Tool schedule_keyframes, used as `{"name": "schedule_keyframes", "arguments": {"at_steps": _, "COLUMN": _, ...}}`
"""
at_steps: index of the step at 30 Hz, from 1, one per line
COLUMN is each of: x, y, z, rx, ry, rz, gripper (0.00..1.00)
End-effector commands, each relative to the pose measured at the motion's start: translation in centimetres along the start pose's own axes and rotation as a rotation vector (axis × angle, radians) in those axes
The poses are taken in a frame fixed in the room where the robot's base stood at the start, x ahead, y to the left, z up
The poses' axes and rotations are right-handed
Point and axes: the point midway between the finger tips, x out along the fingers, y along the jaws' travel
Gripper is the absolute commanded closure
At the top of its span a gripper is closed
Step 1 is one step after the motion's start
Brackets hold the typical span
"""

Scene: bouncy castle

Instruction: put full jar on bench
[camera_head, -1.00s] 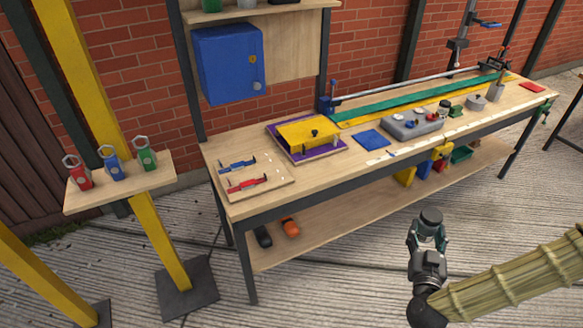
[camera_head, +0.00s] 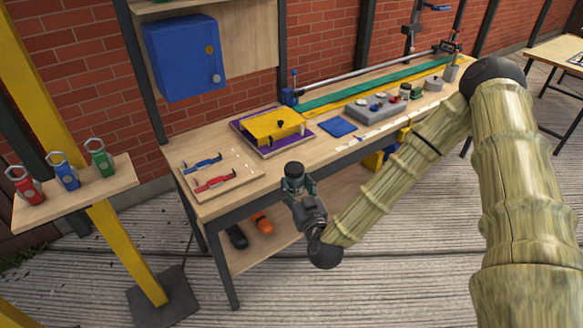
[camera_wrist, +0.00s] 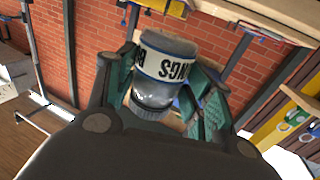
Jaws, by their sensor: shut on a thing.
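My gripper (camera_head: 298,190) is shut on a jar (camera_head: 293,170) with a dark lid, held up in front of the bench's front edge. In the wrist view the jar (camera_wrist: 165,72) sits between the teal finger pads, with a white and blue label with dark lettering; it shows upside down there. Its contents are hard to make out. The bench (camera_head: 222,203) is a long wooden worktop on dark legs, and the jar is apart from it.
On the bench are a board with blue and red calipers (camera_head: 207,162), a yellow box (camera_head: 274,124) on a purple base, a blue square (camera_head: 338,127) and a grey block (camera_head: 372,106). A small shelf (camera_head: 120,180) at left holds red, blue and green tools. A blue cabinet (camera_head: 184,55) hangs above.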

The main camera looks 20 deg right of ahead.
Motion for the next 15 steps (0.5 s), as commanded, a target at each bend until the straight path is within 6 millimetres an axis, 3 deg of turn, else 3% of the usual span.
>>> {"name": "schedule_keyframes", "arguments": {"at_steps": 1, "x": 0.7, "y": 0.3, "z": 1.0, "rx": -0.001, "ry": 0.006, "rz": -0.003, "gripper": 0.79}}
{"name": "schedule_keyframes", "arguments": {"at_steps": 15, "x": 4.9, "y": 2.6, "z": 2.1, "rx": -0.010, "ry": 0.007, "rz": -0.049, "gripper": 0.79}}
